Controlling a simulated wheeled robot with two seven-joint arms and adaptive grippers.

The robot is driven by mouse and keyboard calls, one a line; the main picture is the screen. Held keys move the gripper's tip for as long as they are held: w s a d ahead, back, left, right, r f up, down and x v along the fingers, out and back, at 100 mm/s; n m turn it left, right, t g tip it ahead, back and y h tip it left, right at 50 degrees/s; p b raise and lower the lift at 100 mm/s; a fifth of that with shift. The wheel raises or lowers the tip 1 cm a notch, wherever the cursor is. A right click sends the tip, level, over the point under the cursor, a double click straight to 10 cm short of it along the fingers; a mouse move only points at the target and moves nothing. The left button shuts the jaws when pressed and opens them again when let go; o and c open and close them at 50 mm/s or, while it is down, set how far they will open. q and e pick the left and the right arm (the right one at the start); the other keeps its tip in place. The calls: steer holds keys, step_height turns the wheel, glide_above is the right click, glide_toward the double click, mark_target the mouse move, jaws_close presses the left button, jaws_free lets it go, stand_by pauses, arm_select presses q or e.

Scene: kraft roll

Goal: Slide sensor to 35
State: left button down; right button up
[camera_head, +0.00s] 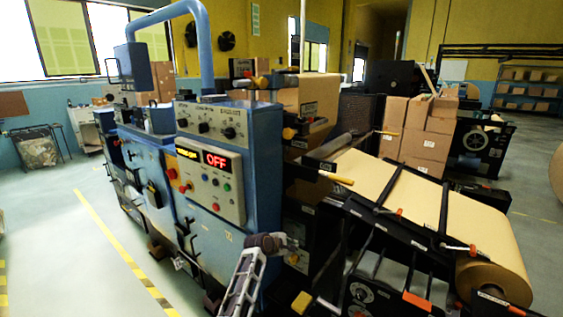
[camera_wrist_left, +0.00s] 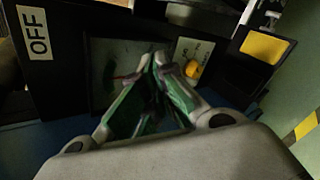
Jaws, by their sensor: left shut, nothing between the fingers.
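I cannot tell for certain which part is the sensor, and no readable 35 shows. My left gripper (camera_head: 284,243) is in front of the blue machine's lower right side in the head view, its fingers small and unclear. In the left wrist view the green-padded fingers (camera_wrist_left: 155,62) are shut with nothing between them. They are in front of a pale plate (camera_wrist_left: 118,58) with a small red mark, partly hiding it. A yellow knob (camera_wrist_left: 193,69) is just right of the fingertips. Whether the fingers touch anything is unclear. My right gripper is not in view.
The blue control cabinet (camera_head: 262,150) has a red OFF display (camera_head: 216,160). The kraft roll (camera_head: 490,282) and paper web (camera_head: 440,205) are at right. In the wrist view an OFF label (camera_wrist_left: 38,33) and a yellow block (camera_wrist_left: 265,46) flank the fingers.

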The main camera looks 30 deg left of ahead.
arm_select(q)
steer(key=a+r+n+t, duration=0.2)
steer(key=a+r+n, duration=0.1)
steer(key=r, duration=0.8)
steer(key=a+r+n+t, duration=0.1)
steer(key=a+r+n, duration=0.15)
steer(key=r, duration=0.85)
steer(key=s+a+r+n+t, duration=0.1)
steer(key=s+r, duration=0.4)
steer(key=r, duration=0.5)
steer(key=s+a+r+n+t+b, duration=0.1)
steer(key=s+a+r+n+t, duration=0.1)
steer(key=r, duration=0.8)
steer(key=shift+s+n+t+h, duration=0.4)
steer(key=shift+s+n+t, duration=0.1)
steer(key=shift+s+n, duration=0.95)
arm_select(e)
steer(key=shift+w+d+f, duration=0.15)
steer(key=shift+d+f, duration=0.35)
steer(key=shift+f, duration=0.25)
arm_select(q)
steer(key=shift+w, duration=0.2)
